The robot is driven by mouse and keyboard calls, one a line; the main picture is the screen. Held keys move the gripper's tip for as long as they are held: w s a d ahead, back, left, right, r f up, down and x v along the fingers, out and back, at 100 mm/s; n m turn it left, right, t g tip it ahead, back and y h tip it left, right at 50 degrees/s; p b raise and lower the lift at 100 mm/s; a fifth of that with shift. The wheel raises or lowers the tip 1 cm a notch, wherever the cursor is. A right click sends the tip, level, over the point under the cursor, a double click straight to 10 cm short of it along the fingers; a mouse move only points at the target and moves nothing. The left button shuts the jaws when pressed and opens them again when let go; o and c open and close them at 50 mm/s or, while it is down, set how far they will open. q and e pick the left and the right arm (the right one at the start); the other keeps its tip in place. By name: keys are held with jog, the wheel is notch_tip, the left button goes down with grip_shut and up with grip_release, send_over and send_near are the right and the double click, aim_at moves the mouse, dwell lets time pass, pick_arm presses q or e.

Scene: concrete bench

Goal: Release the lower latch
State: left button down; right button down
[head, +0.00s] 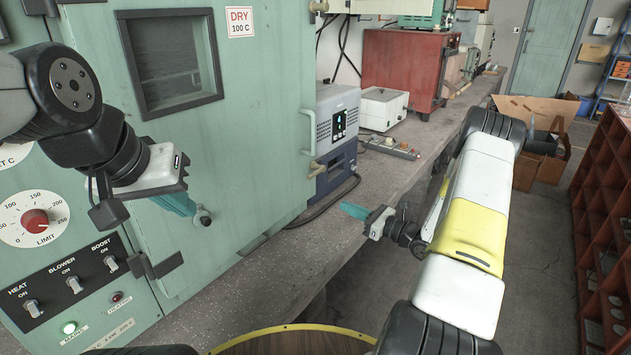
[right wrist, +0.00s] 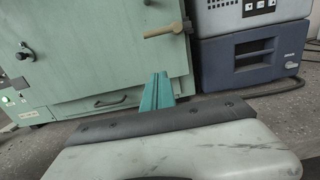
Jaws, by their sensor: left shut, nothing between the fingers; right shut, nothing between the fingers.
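The lower latch (head: 317,169) is a small tan lever at the right edge of the green oven's door, below the pale green door handle (head: 308,131). In the right wrist view the latch (right wrist: 163,31) lies nearly level, its free end to the left over the door. My right gripper (head: 354,210) is shut and empty, below and to the right of the latch, apart from it. Its teal fingers (right wrist: 157,92) also show in the right wrist view, below the latch. My left gripper (head: 203,216) is shut and empty in front of the door's lower part.
An upper latch (head: 318,6) is at the door's top right. A grey-blue instrument (head: 337,130) stands on the bench close right of the lower latch. A dark handle (right wrist: 110,102) juts out low on the oven. The bench front (head: 285,262) is clear.

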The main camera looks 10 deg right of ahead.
aim_at(314, 175)
jog(key=w+a+r, duration=0.4)
jog(key=w+a, duration=0.3)
jog(key=shift+w+a+r, duration=0.2)
jog(key=shift+w+a, duration=0.1)
jog(key=shift+r+m, duration=0.3)
jog(key=shift+m, duration=0.3)
dwell(0.3)
notch_tip(314, 175, up, 2)
jog(key=m, duration=0.4)
jog(key=shift+s+a, duration=0.1)
jog(key=shift+s, duration=0.05)
notch_tip(314, 175, up, 5)
jog(key=w+d+m+h, duration=0.1)
jog(key=w+d+m, duration=0.1)
jog(key=m, duration=0.8)
jog(key=shift+w+d+m, duration=0.15)
jog(key=shift+w+m, duration=0.05)
jog(key=shift+m, duration=0.2)
jog(key=shift+w+d+r, duration=0.1)
jog(key=shift+w+d, duration=0.05)
jog(key=shift+d, duration=0.05)
